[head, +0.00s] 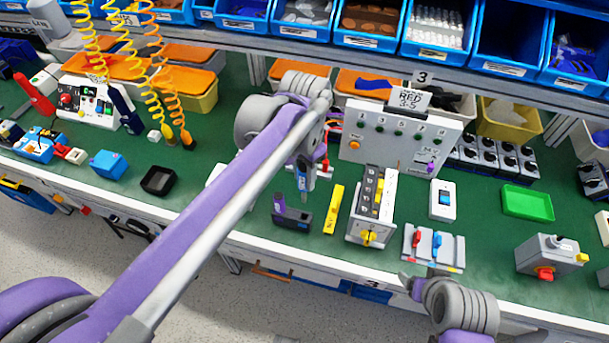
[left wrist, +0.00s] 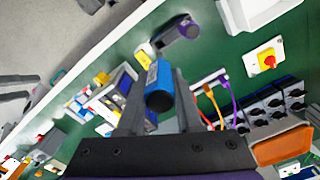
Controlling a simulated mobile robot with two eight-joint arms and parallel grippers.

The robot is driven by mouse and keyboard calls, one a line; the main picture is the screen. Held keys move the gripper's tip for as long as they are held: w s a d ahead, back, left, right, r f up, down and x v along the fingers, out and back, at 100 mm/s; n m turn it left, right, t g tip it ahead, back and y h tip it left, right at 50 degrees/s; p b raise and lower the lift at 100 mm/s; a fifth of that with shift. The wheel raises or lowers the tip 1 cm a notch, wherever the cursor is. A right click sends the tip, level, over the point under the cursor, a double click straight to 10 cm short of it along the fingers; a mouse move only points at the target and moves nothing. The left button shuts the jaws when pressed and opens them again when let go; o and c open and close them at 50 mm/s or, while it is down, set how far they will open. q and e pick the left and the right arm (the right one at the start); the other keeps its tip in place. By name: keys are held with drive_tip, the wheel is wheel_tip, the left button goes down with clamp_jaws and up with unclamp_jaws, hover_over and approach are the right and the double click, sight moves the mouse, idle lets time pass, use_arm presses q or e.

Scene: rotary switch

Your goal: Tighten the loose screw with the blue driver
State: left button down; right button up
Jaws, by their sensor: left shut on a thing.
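In the left wrist view, the blue driver (left wrist: 159,88) sits between the two fingers of my left gripper (left wrist: 155,105), with its dark round handle end toward the camera. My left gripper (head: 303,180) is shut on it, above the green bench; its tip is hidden. A grey device with a row of dark terminals (head: 370,192) and a yellow knob stands to the right of that gripper. I cannot make out the loose screw. My right gripper (head: 412,284) is at the bench's front edge; its fingers are too small to judge.
A dark block with a purple part (head: 291,213) and a yellow bar (head: 334,209) lie close to my left gripper. A grey panel (head: 401,140) stands behind. A green tray (head: 527,202) and a box with a red button (head: 547,257) are right.

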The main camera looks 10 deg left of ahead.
sight(305, 166)
use_arm(q)
drive_tip(key=shift+r+p, duration=0.8)
drive_tip(key=shift+r, duration=0.85)
use_arm(e)
drive_tip(key=shift+w+r, duration=0.3)
drive_tip(key=shift+r, duration=0.35)
drive_tip(key=shift+w+r, duration=0.25)
drive_tip(key=shift+r, duration=0.35)
drive_tip(key=shift+s, duration=0.1)
